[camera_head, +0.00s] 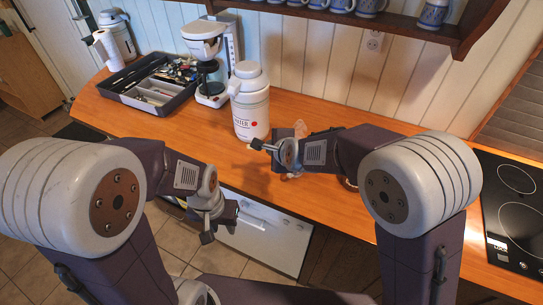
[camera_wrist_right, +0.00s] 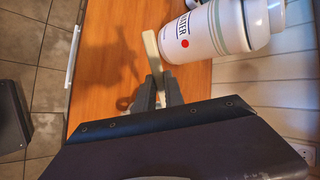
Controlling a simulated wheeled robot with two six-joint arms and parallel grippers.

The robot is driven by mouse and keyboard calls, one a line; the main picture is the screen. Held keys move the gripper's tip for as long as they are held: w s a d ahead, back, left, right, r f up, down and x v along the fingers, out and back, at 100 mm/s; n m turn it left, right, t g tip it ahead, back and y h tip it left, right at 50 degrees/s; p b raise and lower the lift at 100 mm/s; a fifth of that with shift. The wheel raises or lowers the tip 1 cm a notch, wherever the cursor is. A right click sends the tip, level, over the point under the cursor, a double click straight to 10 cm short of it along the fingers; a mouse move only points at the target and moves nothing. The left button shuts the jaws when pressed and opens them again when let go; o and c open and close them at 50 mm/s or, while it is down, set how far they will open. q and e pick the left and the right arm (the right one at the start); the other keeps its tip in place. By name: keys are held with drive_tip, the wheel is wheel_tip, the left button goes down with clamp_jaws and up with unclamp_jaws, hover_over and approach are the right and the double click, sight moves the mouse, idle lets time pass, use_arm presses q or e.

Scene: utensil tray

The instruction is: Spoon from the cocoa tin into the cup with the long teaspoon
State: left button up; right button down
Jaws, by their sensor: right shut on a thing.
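My right gripper (camera_head: 262,147) is over the counter, just in front of the white flask. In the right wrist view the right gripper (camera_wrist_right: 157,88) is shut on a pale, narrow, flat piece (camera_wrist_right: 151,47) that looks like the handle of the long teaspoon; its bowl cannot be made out. My left gripper (camera_head: 221,222) hangs in front of the counter edge, its fingers apart and empty. I cannot make out the cocoa tin.
A white flask (camera_head: 250,110) with a red dot stands close behind the right gripper. A coffee maker (camera_head: 204,47) and a dark utensil tray (camera_head: 125,83) stand to the left. A black cooktop (camera_head: 515,215) is at the right. Blue-patterned cups (camera_head: 433,14) sit on the shelf above.

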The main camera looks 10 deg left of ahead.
drive_tip(key=r+g+p, duration=0.1)
drive_tip(key=p, duration=0.6)
drive_tip(key=r+g+h+p, duration=0.1)
drive_tip(key=p, duration=0.6)
drive_tip(key=r+g+p, duration=0.1)
drive_tip(key=p, duration=0.6)
drive_tip(key=shift+w+a+r+n+h, duration=0.2)
drive_tip(key=shift+w+r+n+h, duration=0.1)
drive_tip(key=shift+n, duration=0.1)
drive_tip(key=shift+f+p, duration=0.2)
drive_tip(key=shift+p, duration=0.55)
idle(0.4)
drive_tip(key=shift+g, duration=0.5)
idle(1.0)
